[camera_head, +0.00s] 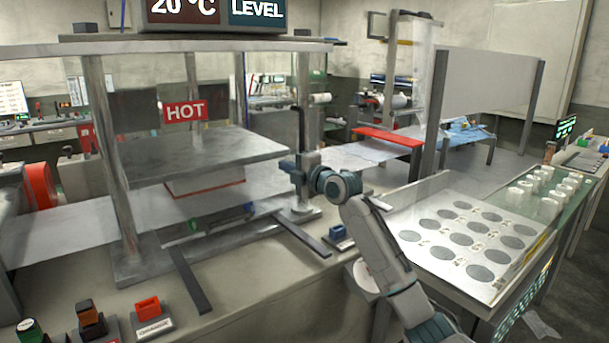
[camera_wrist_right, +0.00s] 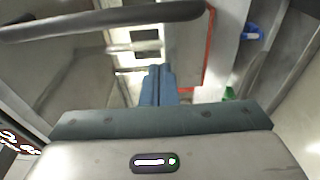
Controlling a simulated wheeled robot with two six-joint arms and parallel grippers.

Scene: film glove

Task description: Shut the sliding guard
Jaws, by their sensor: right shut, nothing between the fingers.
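The press with the red HOT sign (camera_head: 185,111) stands at left centre. A dark upright bar (camera_head: 301,125), which looks like the guard's handle, is by its right front post. I cannot clearly make out the guard's pane or how far it is open. My right gripper (camera_head: 288,165) is just below that bar, beside the post; whether it touches is unclear. In the right wrist view my blue fingers (camera_wrist_right: 157,85) are together and empty, and a dark bar (camera_wrist_right: 100,20) crosses above them. My left gripper is not in view.
The grey press plate (camera_head: 205,157) is above a white block with a red edge (camera_head: 205,185). Two dark strips (camera_head: 190,280) lie on the bench front. A tray of dark discs (camera_head: 465,240) and white cups (camera_head: 550,190) are at right.

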